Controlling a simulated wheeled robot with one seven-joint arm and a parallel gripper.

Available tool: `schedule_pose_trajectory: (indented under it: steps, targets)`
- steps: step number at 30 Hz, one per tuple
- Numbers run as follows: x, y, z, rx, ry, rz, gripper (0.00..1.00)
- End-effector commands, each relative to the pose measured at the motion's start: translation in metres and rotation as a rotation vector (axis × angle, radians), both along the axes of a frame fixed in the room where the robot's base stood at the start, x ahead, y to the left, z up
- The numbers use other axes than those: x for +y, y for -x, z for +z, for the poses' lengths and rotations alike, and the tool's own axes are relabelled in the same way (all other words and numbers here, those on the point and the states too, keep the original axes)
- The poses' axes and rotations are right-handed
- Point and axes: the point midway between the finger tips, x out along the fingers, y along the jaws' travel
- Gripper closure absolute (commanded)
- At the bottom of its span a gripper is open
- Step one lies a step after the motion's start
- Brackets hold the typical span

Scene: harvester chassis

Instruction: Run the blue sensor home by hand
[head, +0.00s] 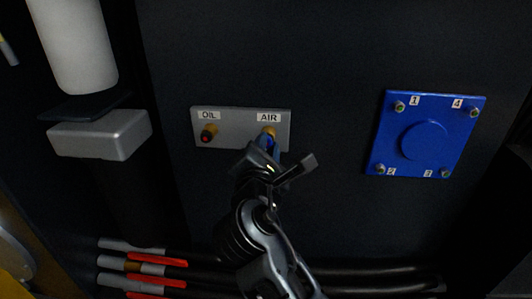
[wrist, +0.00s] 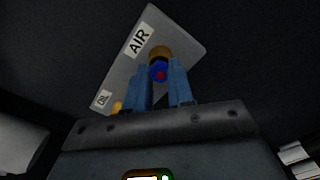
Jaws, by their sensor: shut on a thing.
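The blue sensor (wrist: 159,71), with a red centre on its near end, is at the brass AIR port (wrist: 160,52). My gripper (wrist: 163,82) has its two blue fingers shut on the sensor, one on each side. The sensor looks in line with the port; how deep it sits cannot be told. In the head view my gripper (head: 268,145) is at the brass AIR port (head: 268,131) on the grey plate (head: 240,124), and its fingers mostly hide the sensor.
The brass OIL port (head: 208,130), with a dark, red-centred part in it, is left of AIR. A blue cover (head: 395,150) with numbered bolts is at right. A white cylinder (head: 75,45) stands upper left. Hoses with red bands (head: 160,262) run below.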

Motion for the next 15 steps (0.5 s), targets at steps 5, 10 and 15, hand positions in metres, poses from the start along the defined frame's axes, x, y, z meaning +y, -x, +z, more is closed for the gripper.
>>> schedule_pose_trajectory:
  steps: [5,10,15]
  targets:
    - [0.0010,-0.0014,-0.0072,-0.010,-0.283,0.003,1.00]
    - [0.0010,-0.0017,-0.0082,-0.018,-0.553,0.003,1.00]
    - [0.0011,-0.0021,-0.0084,-0.027,-0.824,0.003,1.00]
